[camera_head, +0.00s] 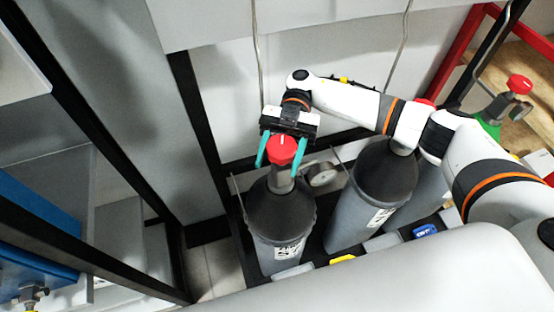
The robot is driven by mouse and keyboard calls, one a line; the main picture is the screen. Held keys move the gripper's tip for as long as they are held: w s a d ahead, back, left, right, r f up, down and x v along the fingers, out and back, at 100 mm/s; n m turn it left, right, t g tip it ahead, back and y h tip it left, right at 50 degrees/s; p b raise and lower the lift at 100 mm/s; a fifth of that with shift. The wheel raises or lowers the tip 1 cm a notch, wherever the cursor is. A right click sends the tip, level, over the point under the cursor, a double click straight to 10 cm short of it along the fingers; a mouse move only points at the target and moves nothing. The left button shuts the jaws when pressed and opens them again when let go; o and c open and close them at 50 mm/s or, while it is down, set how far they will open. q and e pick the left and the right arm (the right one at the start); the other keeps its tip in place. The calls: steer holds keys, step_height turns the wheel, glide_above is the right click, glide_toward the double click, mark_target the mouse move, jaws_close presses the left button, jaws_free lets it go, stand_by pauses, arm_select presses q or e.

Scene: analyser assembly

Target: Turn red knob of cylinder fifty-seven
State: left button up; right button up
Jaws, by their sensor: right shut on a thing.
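The red knob (281,150) sits on top of a dark grey gas cylinder (278,215) whose white label (288,251) shows a large number that looks like 57. My right gripper (281,153) comes down from above with its two teal fingers on either side of the red knob, shut on it. The cylinder stands upright in a rack. My left gripper is not in view.
A second grey cylinder (372,195) stands just to the right, its top partly hidden by my right arm. A round gauge (321,174) sits beside the knob. A green cylinder with a red knob (519,84) stands at the far right. Black frame posts (198,130) rise at left.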

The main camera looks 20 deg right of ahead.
steer(key=shift+s+f+n+g+h+b, duration=0.15)
steer(key=shift+n+g+h+b, duration=0.45)
steer(key=shift+h, duration=0.5)
steer(key=shift+d+n, duration=0.1)
steer(key=shift+n, duration=0.2)
steer(key=o, duration=1)
steer(key=shift+c, duration=0.2)
